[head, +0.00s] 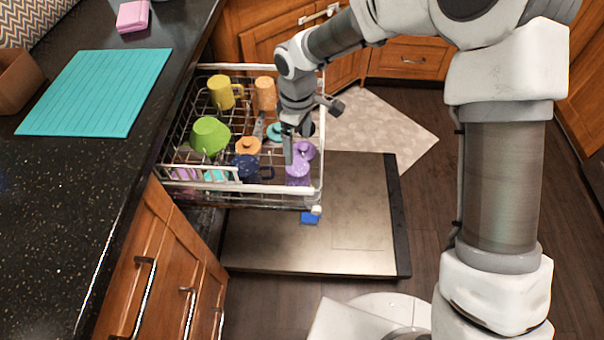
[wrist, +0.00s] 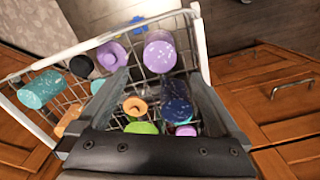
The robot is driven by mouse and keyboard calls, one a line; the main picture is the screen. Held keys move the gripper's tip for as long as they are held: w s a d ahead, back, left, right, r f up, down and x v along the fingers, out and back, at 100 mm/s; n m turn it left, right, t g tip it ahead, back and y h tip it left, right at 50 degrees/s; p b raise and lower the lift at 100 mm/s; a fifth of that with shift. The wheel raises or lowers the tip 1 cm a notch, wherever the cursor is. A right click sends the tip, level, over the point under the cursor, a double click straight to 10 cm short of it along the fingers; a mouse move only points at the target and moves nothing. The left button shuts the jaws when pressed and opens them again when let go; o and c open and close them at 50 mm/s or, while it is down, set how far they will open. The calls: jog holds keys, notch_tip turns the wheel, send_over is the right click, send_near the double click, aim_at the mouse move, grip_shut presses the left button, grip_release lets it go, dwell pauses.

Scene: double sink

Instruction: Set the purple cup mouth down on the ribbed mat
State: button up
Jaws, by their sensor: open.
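The ribbed mat (head: 97,92) is flat, turquoise and bare on the dark counter at the left of the head view. Purple ware (head: 297,174) stands in the near right corner of the pulled-out dish rack. In the wrist view, a speckled purple cup (wrist: 160,54) lies just beyond the fingertips, with another purple piece (wrist: 110,54) to its left. I cannot tell for sure which is the task's cup. My gripper (head: 296,138) points down over the rack's right side, close to the purple ware. In the wrist view, my gripper (wrist: 158,82) is open, with no cup gripped.
The dish rack (head: 323,150) also holds a yellow mug (head: 221,92), an orange cup (head: 265,93), a green cup (head: 210,134) and a dark blue cup (head: 245,168). Its wire rim surrounds them. A pink sponge (head: 132,16) and a brown box (head: 18,80) sit near the mat.

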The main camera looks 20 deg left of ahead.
aim_at(299, 167)
notch_tip(299, 167, down, 10)
jog(key=b, duration=0.3)
jog(key=shift+f, duration=0.2)
notch_tip(299, 167, down, 5)
jog(key=b, duration=0.2)
jog(key=shift+a+f+b, duration=0.15)
jog(key=shift+b, duration=0.15)
jog(key=c, duration=1.3)
notch_tip(299, 167, up, 11)
jog(key=p, duration=0.4)
notch_tip(299, 167, up, 6)
jog(key=p, duration=0.4)
jog(key=w+d+r+m+b, duration=0.25)
jog(key=d+m, duration=0.65)
jog(key=d, duration=0.8)
jog(key=w+d+r+m+b, duration=0.3)
jog(key=d+m, duration=0.5)
jog(key=d, duration=0.9)
notch_tip(299, 167, up, 10)
jog(key=s+p, duration=0.1)
jog(key=p, duration=1.9)
jog(key=shift+s+a+f, duration=0.2)
jog(key=shift+a, duration=0.1)
